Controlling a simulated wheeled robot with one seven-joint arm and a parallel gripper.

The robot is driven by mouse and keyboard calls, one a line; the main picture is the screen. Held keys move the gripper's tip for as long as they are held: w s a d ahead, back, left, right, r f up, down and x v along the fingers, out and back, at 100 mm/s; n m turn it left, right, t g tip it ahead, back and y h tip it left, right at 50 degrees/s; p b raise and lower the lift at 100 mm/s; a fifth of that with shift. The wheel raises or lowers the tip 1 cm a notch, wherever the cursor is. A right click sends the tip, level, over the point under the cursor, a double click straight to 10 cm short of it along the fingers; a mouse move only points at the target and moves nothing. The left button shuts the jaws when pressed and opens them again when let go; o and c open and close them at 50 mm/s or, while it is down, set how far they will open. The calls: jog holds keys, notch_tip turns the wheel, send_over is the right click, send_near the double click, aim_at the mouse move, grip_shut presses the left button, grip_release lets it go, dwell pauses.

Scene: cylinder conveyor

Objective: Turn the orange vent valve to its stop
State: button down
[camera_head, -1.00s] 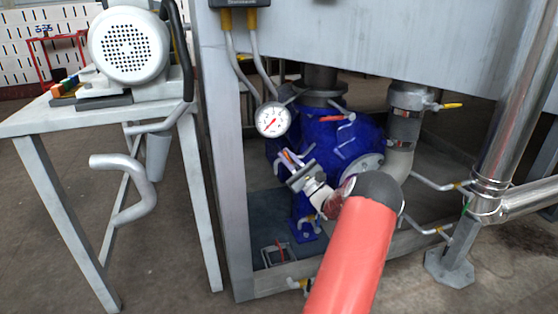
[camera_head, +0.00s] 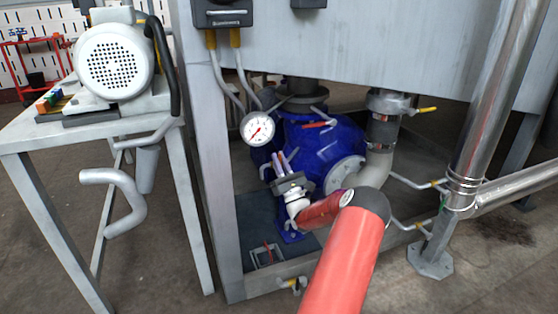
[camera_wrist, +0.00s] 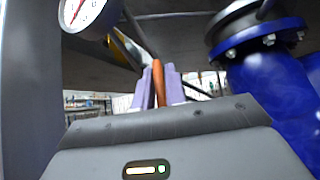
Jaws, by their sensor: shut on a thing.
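An orange handle (camera_wrist: 158,83), taken as the vent valve's, stands between the two purple fingers of my gripper (camera_wrist: 158,88) in the wrist view. The fingers are closed on its sides, and its orange end shows above them. In the head view my gripper (camera_head: 282,162) points up at the left of the blue pump (camera_head: 330,148), below the gauge. There the handle between the fingers is too small to make out well. The valve's body is hidden.
A round pressure gauge (camera_head: 257,128) hangs close above my gripper. A separate red-orange lever (camera_head: 319,124) is on the pump's top. A steel frame post (camera_head: 210,190) stands at left. A bench with a white motor (camera_head: 114,62) is farther left.

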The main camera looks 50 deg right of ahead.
jog(key=c, duration=1.5)
grip_release()
jog(key=shift+o, duration=0.2)
jog(key=v, duration=0.8)
